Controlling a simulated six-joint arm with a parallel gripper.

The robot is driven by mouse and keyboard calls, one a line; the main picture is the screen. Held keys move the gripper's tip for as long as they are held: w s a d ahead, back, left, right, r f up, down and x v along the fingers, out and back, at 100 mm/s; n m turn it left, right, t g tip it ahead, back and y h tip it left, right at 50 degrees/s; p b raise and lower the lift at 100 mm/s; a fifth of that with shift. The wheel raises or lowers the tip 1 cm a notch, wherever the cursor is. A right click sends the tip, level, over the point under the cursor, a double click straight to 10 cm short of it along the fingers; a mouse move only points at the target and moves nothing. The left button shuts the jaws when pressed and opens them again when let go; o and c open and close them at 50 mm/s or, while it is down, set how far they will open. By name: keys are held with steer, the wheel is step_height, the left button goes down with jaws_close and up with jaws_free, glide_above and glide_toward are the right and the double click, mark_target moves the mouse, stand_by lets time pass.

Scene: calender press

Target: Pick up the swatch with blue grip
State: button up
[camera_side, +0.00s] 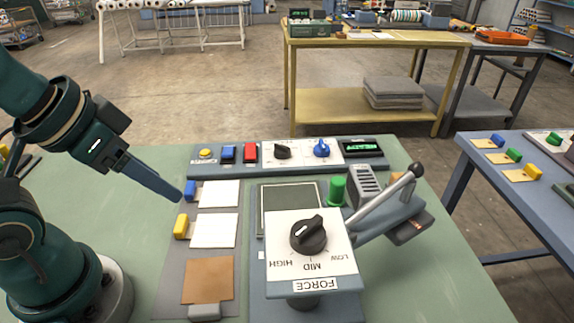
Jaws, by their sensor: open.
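The swatch with the blue grip (189,190) is a white square (218,193) at the top of a grey tray (169,275) on the green table. Below it lies a white swatch (214,231) with a yellow grip (181,227). Lowest is a brown swatch (207,279) with a grey grip (204,312). My gripper (178,197) is open and empty. Its fingertips point down and right, close to the blue grip at its left. I cannot tell whether they touch it, and the gap between the fingers does not show.
A control strip (222,154) with buttons and knobs stands behind the swatches. The press with a force dial (309,234) and lever (380,196) stands to the right. A blue side table (530,190) at far right holds more swatches.

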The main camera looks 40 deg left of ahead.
steer(key=w+a+r+n, duration=0.1)
steer(key=w+a+n, duration=0.1)
steer(key=w, duration=0.2)
steer(key=n+g+y, duration=0.1)
steer(key=n+g, duration=0.3)
steer(key=n, duration=0.3)
glide_above(189, 187)
steer(key=f, duration=1)
steer(key=shift+s+d+f, duration=0.25)
steer(key=shift+d+f, duration=0.1)
steer(key=shift+d, duration=0.05)
steer(key=shift+s+a+f, duration=0.1)
steer(key=shift+f, duration=0.15)
steer(key=shift+w+a+f, duration=0.15)
steer(key=shift+f, duration=1)
steer(key=shift+w+a+f, duration=0.1)
steer(key=shift+w+f, duration=0.05)
steer(key=shift+f, duration=1)
jaws_close()
